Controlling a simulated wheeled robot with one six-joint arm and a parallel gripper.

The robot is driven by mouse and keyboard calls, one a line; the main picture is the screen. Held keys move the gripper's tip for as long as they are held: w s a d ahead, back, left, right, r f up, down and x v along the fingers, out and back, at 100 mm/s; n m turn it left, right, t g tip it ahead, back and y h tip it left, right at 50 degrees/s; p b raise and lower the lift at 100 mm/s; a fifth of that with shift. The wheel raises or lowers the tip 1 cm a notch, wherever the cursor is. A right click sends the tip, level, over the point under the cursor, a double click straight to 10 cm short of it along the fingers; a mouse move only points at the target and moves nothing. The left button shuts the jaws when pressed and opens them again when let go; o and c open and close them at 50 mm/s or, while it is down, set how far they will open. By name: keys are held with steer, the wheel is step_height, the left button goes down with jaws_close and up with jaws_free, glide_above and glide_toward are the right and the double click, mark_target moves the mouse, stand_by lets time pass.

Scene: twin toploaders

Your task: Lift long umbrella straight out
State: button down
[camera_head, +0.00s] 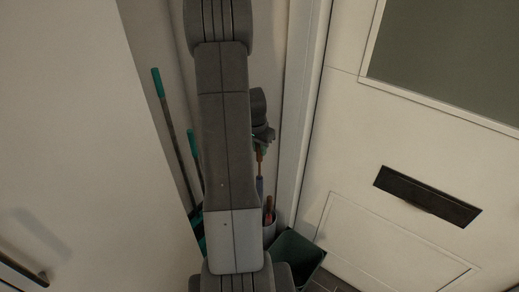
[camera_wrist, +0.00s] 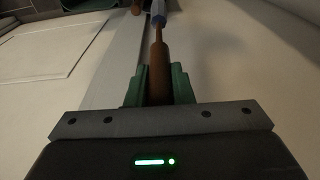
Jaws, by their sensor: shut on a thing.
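The long umbrella shows in the head view as an orange-brown handle (camera_head: 259,164) above a furled blue part (camera_head: 260,187). In the wrist view its brown handle (camera_wrist: 158,62) runs away from between the green fingers, with the blue-grey part (camera_wrist: 158,14) beyond. My gripper (camera_wrist: 160,85) is shut on the handle; it also shows in the head view (camera_head: 259,147), partly behind my arm. The umbrella looks roughly upright above a pale round stand (camera_head: 269,230). My arm hides part of the stand, and I cannot see the umbrella's lower end.
Another orange-brown handle (camera_head: 268,207) stands in the stand, close by. A dark green bin (camera_head: 295,256) is right of it. Teal-tipped poles (camera_head: 165,110) lean at the left. A door with a dark letter slot (camera_head: 427,196) bounds the right; a pale panel (camera_head: 75,130) bounds the left.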

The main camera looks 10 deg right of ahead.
step_height(320, 180, up, 32)
steer(key=p, duration=1.5)
stand_by(2.8)
